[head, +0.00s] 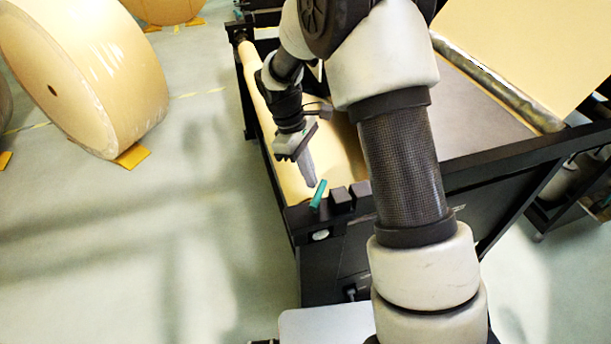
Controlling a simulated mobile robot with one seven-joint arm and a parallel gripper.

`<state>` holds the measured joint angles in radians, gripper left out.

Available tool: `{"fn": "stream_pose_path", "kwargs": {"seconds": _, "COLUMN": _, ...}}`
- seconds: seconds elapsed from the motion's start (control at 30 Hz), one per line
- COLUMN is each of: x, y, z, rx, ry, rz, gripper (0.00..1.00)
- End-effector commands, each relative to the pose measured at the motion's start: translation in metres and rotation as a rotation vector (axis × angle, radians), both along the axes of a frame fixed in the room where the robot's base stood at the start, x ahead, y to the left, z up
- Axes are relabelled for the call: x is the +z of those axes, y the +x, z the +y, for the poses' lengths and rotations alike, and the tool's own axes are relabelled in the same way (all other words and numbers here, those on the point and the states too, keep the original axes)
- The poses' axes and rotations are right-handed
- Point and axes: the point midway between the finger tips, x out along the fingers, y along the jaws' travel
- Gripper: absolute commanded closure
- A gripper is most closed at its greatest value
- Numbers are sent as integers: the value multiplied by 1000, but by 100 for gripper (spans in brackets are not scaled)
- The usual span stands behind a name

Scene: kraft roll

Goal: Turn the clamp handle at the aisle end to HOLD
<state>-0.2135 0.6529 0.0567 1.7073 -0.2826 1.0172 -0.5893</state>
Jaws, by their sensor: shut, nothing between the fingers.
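The clamp handle is a small teal lever (318,193) on the black end block of the machine frame (300,222), near the middle of the head view. It stands up at a slant, its top leaning slightly right. My gripper (311,184) points down with its fingers shut and empty. Its tips are right above and beside the top of the handle; I cannot tell whether they touch it. A HOLD marking cannot be made out. My arm covers part of the machine to the right.
A kraft paper roll (340,150) lies in the black frame behind the handle. Dark blocks (341,199) sit just right of the handle. Large kraft rolls (95,70) stand on the floor at left with yellow chocks (131,155). The floor at lower left is clear.

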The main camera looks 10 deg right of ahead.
Motion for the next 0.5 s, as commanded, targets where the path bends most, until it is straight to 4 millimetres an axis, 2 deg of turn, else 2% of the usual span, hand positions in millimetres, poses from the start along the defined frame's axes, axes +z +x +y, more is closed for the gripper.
{"fn": "stream_pose_path", "kwargs": {"seconds": 0.03, "x": -1, "y": -1, "z": -6, "rx": -48, "ry": -6, "rz": 6, "gripper": 100}}
{"fn": "stream_pose_path", "kwargs": {"seconds": 0.5, "x": -2, "y": -2, "z": -26, "rx": -492, "ry": -7, "rz": 7, "gripper": 100}}
